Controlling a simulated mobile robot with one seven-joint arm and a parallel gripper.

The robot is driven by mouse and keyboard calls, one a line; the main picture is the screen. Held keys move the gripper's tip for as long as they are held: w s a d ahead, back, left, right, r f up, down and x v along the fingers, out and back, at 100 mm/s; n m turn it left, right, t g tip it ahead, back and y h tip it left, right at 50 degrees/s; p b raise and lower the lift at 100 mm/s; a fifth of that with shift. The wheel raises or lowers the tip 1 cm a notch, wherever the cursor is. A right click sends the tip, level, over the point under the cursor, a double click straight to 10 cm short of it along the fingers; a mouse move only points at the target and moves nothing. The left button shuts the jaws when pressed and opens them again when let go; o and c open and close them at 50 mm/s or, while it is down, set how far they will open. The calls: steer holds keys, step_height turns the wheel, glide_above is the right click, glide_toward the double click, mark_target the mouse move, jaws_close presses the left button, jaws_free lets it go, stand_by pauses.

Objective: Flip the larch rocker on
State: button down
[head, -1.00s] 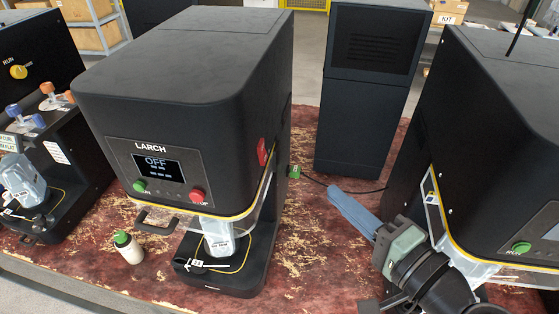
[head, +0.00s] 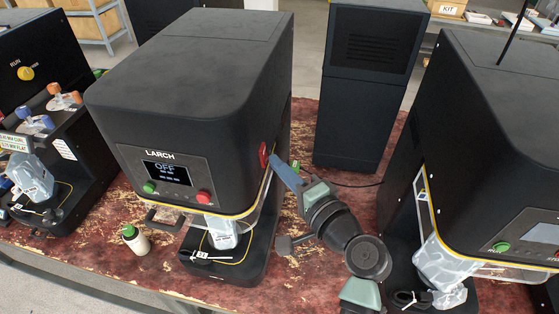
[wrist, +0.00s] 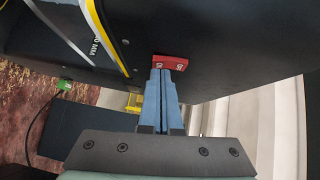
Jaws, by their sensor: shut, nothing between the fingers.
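The Larch machine (head: 185,95) is a black seamer with a small screen (head: 167,173) that reads OFF. Its red rocker (head: 263,155) sits on the right side wall. In the wrist view the red rocker (wrist: 171,62) shows white markings, straight ahead of the fingertips. My gripper (head: 273,160) has blue fingers, shut and empty, with the tips at the rocker's lower edge. In the wrist view the tips of my gripper (wrist: 161,72) look touching or very close to the rocker; I cannot tell which. The tips partly cover its lower edge.
A green button (head: 150,187) and a red button (head: 204,197) sit below the screen. A green-capped bottle (head: 136,240) stands in front. Another black machine (head: 490,140) is close on the right, and a dark tower (head: 360,90) stands behind.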

steer(key=shift+a+f, duration=0.1)
steer(key=shift+f, duration=0.05)
steer(key=shift+w+a+m+b, duration=0.1)
steer(key=shift+a+m+b, duration=0.2)
steer(key=shift+b, duration=0.45)
steer(key=shift+d, duration=0.1)
